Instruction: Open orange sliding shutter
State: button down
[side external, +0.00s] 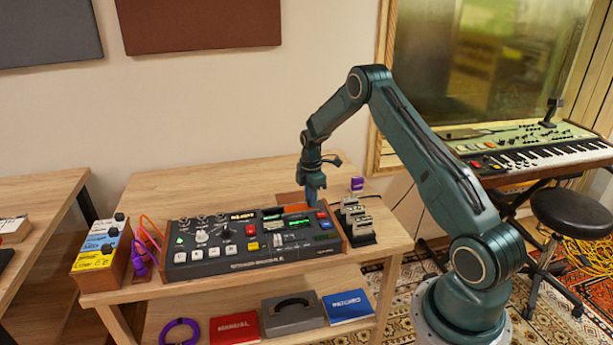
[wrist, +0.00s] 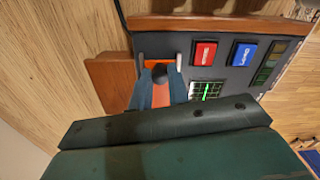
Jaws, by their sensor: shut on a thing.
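The orange sliding shutter (side external: 296,208) is set in the top of the dark console (side external: 215,257), near its back edge. In the wrist view orange shows between and beside my fingers (wrist: 161,96), with a dark round knob (wrist: 160,72) on it. My gripper (side external: 312,201) points down over the shutter, its two blue-grey fingers shut on the knob from both sides. The wrist view shows the gripper from close above (wrist: 160,88); its body hides the lower part of that picture. In the side view my gripper covers part of the shutter's right end.
A red button (wrist: 204,53), a blue button (wrist: 244,53) and a green-lit display (wrist: 206,91) sit close to my fingers. A brown wooden piece (wrist: 109,82) adjoins the console's back edge. The table behind is mostly bare.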

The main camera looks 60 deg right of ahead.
jog(key=c, duration=1.3)
grip_release()
jog(key=shift+r, duration=6.95)
